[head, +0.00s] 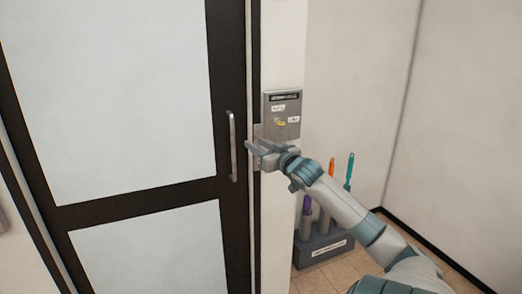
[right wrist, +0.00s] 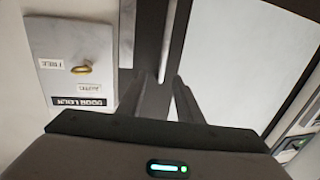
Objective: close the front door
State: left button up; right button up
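The front door (head: 215,195) has a dark frame and pale glass panes. It stands at the left of the head view, its handle side close to the jamb; I cannot tell whether it is fully shut. A vertical metal handle (head: 233,147) is on its right stile. My right gripper (head: 250,147) is at the door's edge, just right of the handle, with its fingers apart. Contact with the door is unclear. My left gripper is out of view.
A metal door-lock panel (head: 282,115) with a yellow knob is on the wall just above my right gripper; it also shows in the right wrist view (right wrist: 72,65).

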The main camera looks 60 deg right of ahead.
jog(key=shift+v, duration=0.85)
